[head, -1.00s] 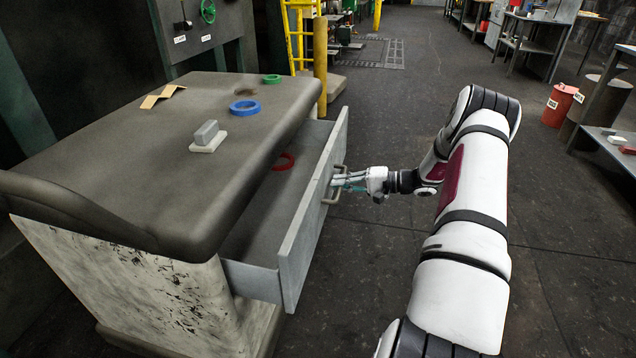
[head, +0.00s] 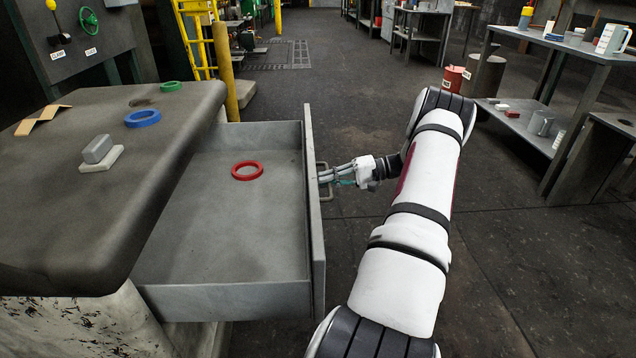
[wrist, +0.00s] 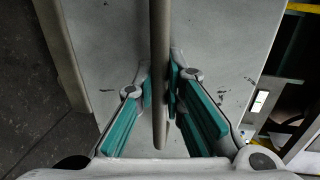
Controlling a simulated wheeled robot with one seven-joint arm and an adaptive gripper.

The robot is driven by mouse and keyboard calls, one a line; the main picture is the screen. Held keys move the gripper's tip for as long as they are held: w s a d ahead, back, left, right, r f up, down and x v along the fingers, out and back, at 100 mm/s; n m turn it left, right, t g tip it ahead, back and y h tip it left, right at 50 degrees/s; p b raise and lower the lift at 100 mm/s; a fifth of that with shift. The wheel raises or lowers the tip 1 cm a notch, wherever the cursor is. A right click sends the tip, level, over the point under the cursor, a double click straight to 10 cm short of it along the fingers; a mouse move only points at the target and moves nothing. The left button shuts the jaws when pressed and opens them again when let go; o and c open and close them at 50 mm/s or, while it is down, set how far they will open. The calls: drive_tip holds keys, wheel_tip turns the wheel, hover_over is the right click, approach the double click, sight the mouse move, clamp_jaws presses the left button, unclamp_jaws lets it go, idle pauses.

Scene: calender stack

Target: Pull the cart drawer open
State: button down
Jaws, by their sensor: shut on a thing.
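The cart (head: 60,240) stands at the left with a dark, thick top. Its grey drawer (head: 215,235) is pulled well out to the right, and its inside shows. A red ring (head: 247,171) lies on the drawer floor. The drawer's bar handle (head: 323,180) is on the outer face of the drawer front (head: 312,220). My gripper (head: 335,175) is at the handle from the right. In the wrist view, the teal-padded fingers (wrist: 160,95) are on both sides of the handle bar (wrist: 160,60), shut on it, with the drawer front (wrist: 225,60) behind.
On the cart top are a blue ring (head: 143,118), a green ring (head: 170,86), a grey block on a pale base (head: 98,155) and a folded tan piece (head: 42,120). Open floor (head: 520,260) lies to the right. A workbench (head: 560,48) stands beyond it.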

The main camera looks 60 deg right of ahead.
drive_tip(key=shift+s+d, duration=0.1)
drive_tip(key=c, duration=1.7)
unclamp_jaws()
drive_tip(key=shift+o, duration=0.2)
drive_tip(key=v, duration=1.2)
drive_tip(key=shift+f, duration=0.15)
